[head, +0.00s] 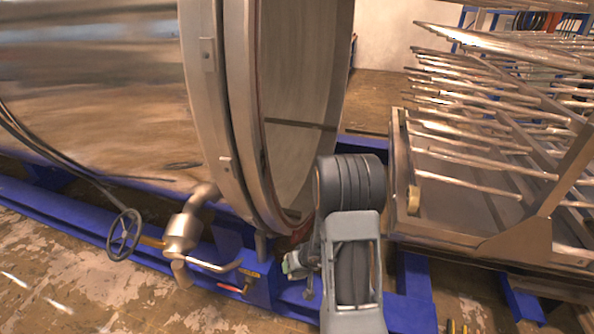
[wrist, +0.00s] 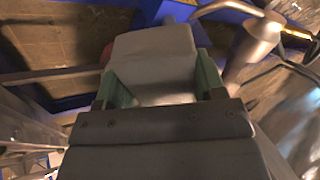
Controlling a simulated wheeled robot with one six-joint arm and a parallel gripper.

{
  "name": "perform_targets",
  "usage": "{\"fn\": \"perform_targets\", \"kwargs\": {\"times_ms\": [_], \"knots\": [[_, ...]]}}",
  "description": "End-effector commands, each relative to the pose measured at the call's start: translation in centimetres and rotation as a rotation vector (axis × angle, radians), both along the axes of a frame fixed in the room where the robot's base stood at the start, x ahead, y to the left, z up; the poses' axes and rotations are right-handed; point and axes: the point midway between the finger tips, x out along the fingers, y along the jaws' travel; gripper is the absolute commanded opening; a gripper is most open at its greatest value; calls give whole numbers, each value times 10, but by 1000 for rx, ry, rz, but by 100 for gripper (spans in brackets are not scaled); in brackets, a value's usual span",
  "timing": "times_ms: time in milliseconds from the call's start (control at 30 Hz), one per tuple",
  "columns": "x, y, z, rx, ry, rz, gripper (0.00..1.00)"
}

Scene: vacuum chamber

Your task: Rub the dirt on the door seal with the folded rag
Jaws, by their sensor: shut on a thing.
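My gripper (wrist: 160,72) is shut on a pale grey folded rag (wrist: 152,48), held between its two green fingers in the wrist view. In the head view my gripper (head: 297,264) is low, beside the bottom of the round chamber opening; my arm hides part of it, and I cannot make out the rag there. The door seal (head: 261,150) shows as a thin dark reddish line along the inside of the metal flange. Its lower end is near my arm. I cannot tell dirt on the seal from shadow. No contact between rag and seal is visible.
A pipe with a valve body (head: 183,232) and a handwheel (head: 124,234) stand left of my gripper. Blue frame beams (head: 75,222) run under the chamber. A metal rack (head: 470,150) with many rods stands at the right.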

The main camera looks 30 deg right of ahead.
Motion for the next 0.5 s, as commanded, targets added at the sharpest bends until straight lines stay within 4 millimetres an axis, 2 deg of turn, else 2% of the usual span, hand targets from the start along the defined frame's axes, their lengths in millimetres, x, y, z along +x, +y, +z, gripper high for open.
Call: {"fn": "perform_targets", "kwargs": {"times_ms": [33,233,500], "knots": [[-1,-11,35,38,-68,-45,44],[17,-29,115,180,-329,-72,44],[50,-33,230,418,-635,75,44]]}}
